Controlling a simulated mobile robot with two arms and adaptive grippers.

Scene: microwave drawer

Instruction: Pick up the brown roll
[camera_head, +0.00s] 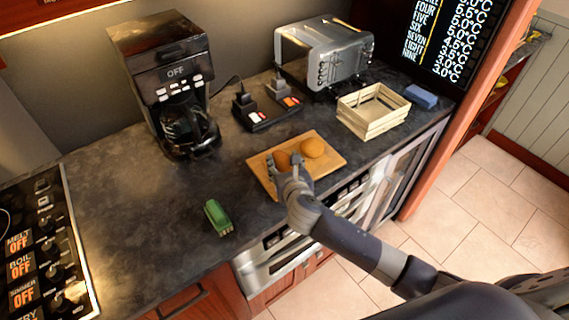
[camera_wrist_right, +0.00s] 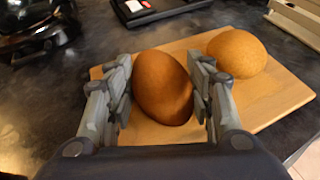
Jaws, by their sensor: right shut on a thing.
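A brown roll (camera_wrist_right: 163,88) sits between the fingers of my right gripper (camera_wrist_right: 160,92) in the right wrist view, over the wooden board (camera_wrist_right: 285,97). The fingers are shut on it from both sides. In the head view the right gripper (camera_head: 286,165) covers part of this roll (camera_head: 281,157). A second, lighter brown roll (camera_head: 313,148) lies on the board (camera_head: 324,166), to the right; it also shows in the wrist view (camera_wrist_right: 237,53). I cannot tell whether the held roll still touches the board. My left gripper is not in view.
A coffee maker (camera_head: 166,75) stands at the back left, a toaster (camera_head: 325,58) at the back. A wooden crate (camera_head: 373,112) and a blue block (camera_head: 421,97) are at the right. A green object (camera_head: 217,217) lies near the front edge.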

